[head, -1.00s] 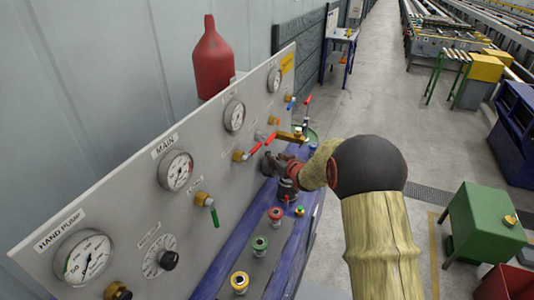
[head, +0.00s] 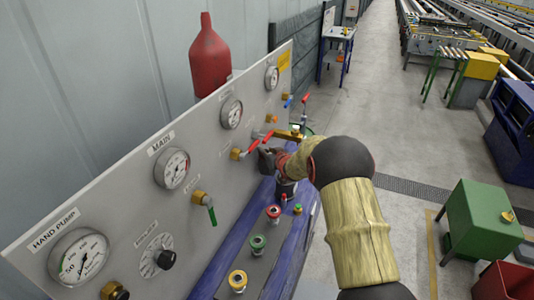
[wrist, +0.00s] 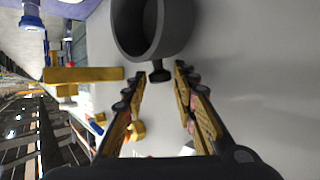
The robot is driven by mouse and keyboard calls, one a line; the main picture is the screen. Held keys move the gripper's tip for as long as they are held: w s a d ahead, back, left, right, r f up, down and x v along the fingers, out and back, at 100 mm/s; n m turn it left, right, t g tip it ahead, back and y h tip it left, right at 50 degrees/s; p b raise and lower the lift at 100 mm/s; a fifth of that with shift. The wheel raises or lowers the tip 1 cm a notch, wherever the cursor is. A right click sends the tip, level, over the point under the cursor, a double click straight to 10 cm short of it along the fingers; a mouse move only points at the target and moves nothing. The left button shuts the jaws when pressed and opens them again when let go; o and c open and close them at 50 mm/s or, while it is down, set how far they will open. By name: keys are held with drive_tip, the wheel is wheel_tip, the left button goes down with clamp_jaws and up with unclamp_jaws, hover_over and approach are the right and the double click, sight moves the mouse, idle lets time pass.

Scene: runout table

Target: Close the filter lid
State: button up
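What I take to be the filter lid (wrist: 126,28) is a dark grey round cup with a short knob (wrist: 160,72) on its rim, at the top of the wrist view. My gripper (wrist: 160,75) is open, with one finger on each side of the knob. I see gaps between the knob and both fingertips. In the head view, a dark part, likely the lid (head: 266,158), stands beside the panel, and my gripper (head: 282,163) is just right of it, partly hidden by my arm. A dark round body, likely the filter (head: 286,186), stands just below.
The grey gauge panel (head: 120,195) runs close along the left. Red-handled valves (head: 262,138) and a brass fitting (head: 290,134) sit near my gripper. Several coloured knobs, including a green one (head: 258,243), line the blue bench (head: 235,238). Open floor (head: 400,120) lies to the right.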

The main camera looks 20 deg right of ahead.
drive_tip(key=shift+c, duration=0.9)
clamp_jaws()
